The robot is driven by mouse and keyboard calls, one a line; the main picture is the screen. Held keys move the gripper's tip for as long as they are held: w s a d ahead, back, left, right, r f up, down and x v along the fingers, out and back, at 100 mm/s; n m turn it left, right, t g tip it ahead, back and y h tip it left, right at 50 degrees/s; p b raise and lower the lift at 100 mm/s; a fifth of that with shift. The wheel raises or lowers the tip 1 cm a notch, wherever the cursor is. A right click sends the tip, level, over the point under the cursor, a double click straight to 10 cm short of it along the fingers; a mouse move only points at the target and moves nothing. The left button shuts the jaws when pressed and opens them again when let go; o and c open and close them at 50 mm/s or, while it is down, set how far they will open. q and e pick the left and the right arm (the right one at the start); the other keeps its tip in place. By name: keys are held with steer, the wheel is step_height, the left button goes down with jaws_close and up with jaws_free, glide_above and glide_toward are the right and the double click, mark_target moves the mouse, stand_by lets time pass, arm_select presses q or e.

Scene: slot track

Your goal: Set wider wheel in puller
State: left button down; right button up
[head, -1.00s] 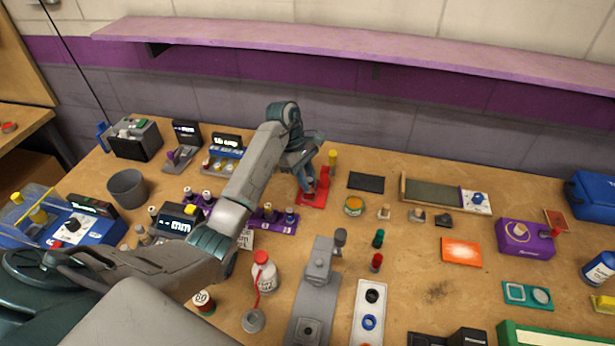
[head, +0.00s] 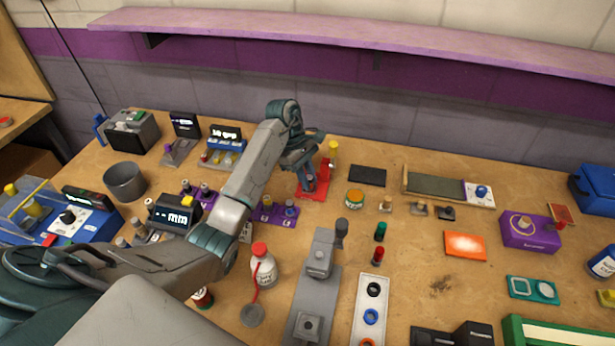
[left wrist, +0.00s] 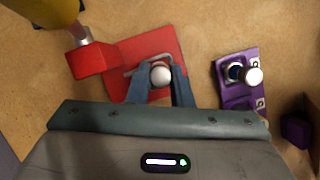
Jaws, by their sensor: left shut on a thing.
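The puller is a red base (head: 320,190) with a red upright block and a yellow knob (head: 333,147), at the back middle of the bench. In the left wrist view its base (left wrist: 128,52) lies under my fingers, with the red block (left wrist: 92,60) at upper left. My left gripper (head: 308,188), also seen in the left wrist view (left wrist: 163,80), is shut on a small wheel piece with a round silver top (left wrist: 160,74). The piece is over the puller's base. Its lower part is hidden, so I cannot tell whether it touches the base. My right gripper is out of view.
A purple rack (head: 272,216) with silver-topped pieces stands left of the puller; it also shows in the left wrist view (left wrist: 238,80). A white bottle (head: 263,268) stands in front.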

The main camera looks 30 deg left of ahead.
arm_select(q)
steer(key=shift+f, duration=0.1)
steer(key=c, duration=1.2)
jaws_free()
steer(key=p+v, duration=0.8)
steer(key=v, duration=0.2)
steer(key=shift+a+r, duration=0.2)
steer(key=shift+r, duration=0.15)
steer(key=shift+f, duration=0.15)
